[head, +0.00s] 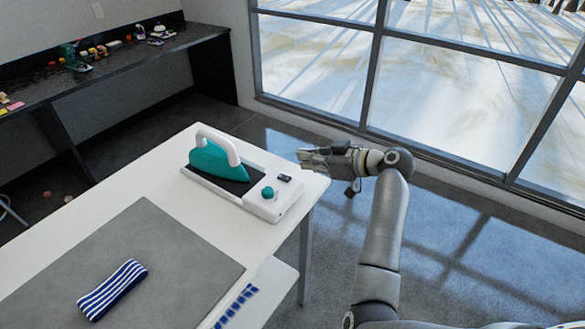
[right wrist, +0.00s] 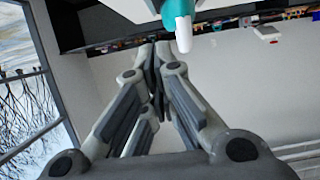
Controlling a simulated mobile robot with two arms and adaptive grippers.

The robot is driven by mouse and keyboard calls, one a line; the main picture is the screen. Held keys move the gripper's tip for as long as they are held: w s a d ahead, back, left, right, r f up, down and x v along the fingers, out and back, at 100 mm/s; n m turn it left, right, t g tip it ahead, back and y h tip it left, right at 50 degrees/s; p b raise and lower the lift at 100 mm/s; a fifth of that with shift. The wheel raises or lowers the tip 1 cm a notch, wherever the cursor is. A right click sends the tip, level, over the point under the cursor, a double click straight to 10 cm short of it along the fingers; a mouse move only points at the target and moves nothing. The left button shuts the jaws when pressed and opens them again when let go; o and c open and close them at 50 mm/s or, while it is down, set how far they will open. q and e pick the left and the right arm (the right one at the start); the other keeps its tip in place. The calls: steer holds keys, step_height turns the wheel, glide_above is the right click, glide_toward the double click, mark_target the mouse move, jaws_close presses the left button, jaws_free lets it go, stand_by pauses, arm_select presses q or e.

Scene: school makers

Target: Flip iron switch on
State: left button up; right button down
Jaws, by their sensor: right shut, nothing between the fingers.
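A teal iron (head: 212,160) with a white handle rests on its white base (head: 268,206) near the far right corner of the white table. The base carries a small black switch (head: 284,178) and a teal knob (head: 267,192). I cannot tell the switch's position. My right gripper (head: 304,158) is shut and empty, just right of the base and apart from it, above the table's edge. In the right wrist view its fingers (right wrist: 154,50) meet, and part of the iron's white handle (right wrist: 184,34) shows beyond. My left gripper is not in view.
A grey mat (head: 130,250) with a blue-and-white striped cloth (head: 112,290) covers the table's near left part. A dark counter (head: 110,62) with several small items runs along the back wall. Large windows (head: 450,90) stand at the right. Open floor lies right of the table.

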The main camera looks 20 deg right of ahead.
steer(key=p, duration=0.1)
glide_above(284, 177)
steer(key=s+d, duration=0.1)
steer(key=s, duration=0.1)
steer(key=shift+w+d+f, duration=0.1)
steer(key=shift+w+f, duration=0.1)
steer(key=shift+f, duration=0.85)
steer(key=f, duration=0.1)
steer(key=f+p, duration=0.1)
steer(key=shift+s+d+f, duration=0.2)
steer(key=shift+f, duration=0.1)
steer(key=shift+s+d+f, duration=0.1)
steer(key=shift+f, duration=0.6)
